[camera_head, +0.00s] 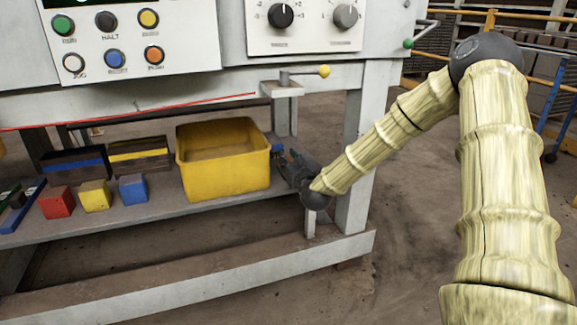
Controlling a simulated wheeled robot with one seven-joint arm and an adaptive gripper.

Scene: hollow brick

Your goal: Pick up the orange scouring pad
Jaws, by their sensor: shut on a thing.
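My gripper (287,165) is at the right end of the low shelf, just beside the right wall of the yellow bin. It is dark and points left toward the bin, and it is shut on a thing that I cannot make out. No orange scouring pad can be made out in this view. The bin and the gripper itself hide the space around the fingertips.
The yellow bin (224,172) stands on the grey shelf (150,211). Red (56,203), yellow (95,196) and blue (133,189) blocks sit to its left, with dark boxes behind. A table leg (362,160) stands close right of my gripper. The machine's underside is above.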

